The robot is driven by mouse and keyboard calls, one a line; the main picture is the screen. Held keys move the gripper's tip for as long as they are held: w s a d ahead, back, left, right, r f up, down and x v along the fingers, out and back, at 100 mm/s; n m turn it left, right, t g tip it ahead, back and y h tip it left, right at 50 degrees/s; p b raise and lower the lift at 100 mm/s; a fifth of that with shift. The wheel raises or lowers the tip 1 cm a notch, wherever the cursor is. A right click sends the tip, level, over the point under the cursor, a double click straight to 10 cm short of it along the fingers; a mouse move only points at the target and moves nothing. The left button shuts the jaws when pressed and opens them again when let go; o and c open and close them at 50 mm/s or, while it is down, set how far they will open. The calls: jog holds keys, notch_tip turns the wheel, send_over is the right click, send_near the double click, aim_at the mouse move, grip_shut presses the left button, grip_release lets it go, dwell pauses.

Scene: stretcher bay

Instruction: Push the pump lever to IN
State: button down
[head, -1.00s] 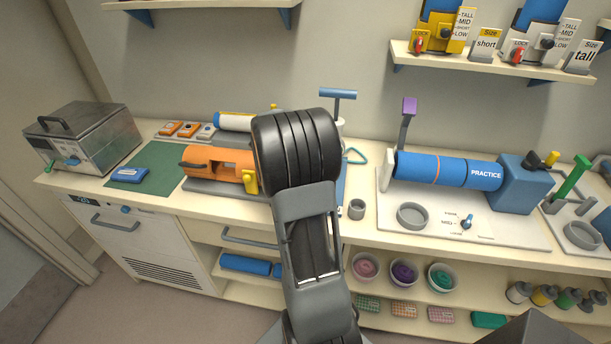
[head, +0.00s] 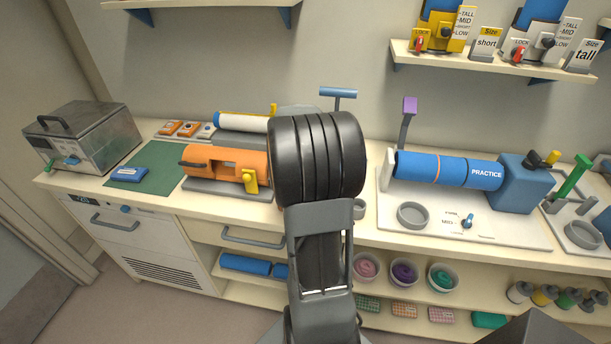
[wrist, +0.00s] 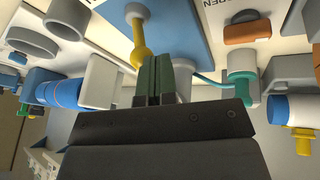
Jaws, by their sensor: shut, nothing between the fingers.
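My gripper (wrist: 163,60) shows in the wrist view, its two dark green fingers shut together with nothing between them. A yellow lever (wrist: 139,38) with a rounded end stands on a blue panel (wrist: 185,25), just left of the fingertips; it looks like the pump lever. I cannot tell whether the fingers touch it. No IN label is readable. In the head view my black wrist hides the gripper, the panel and the yellow lever. A blue T-handle (head: 338,93) rises behind my wrist.
An orange cylinder holder (head: 222,163) lies left of my arm. At right are a grey ring (head: 412,216) and the blue PRACTICE roll (head: 430,168). In the wrist view, a teal hose (wrist: 207,80) and green fitting (wrist: 241,88) lie close right of the fingers.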

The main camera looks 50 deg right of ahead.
jog(key=shift+s+d+r+t+y+p, duration=0.15)
jog(key=shift+s+d+r+t+y, duration=0.2)
jog(key=shift+s+t, duration=0.25)
jog(key=shift+s+d+r+t+y+p, duration=0.2)
jog(key=shift+s+d+t+y, duration=0.15)
jog(key=shift+s+t, duration=0.2)
jog(key=shift+s+d+f+m+t+y+b, duration=0.1)
jog(key=shift+s+d+m+t+y+b, duration=0.4)
jog(key=shift+s+t, duration=0.5)
jog(key=shift+d+t+y, duration=0.1)
jog(key=shift+t+y, duration=0.15)
jog(key=shift+y, duration=0.05)
jog(key=shift+w, duration=0.15)
jog(key=shift+r, duration=0.25)
jog(key=shift+r+p, duration=0.65)
jog(key=shift+r, duration=0.05)
jog(key=shift+r, duration=0.1)
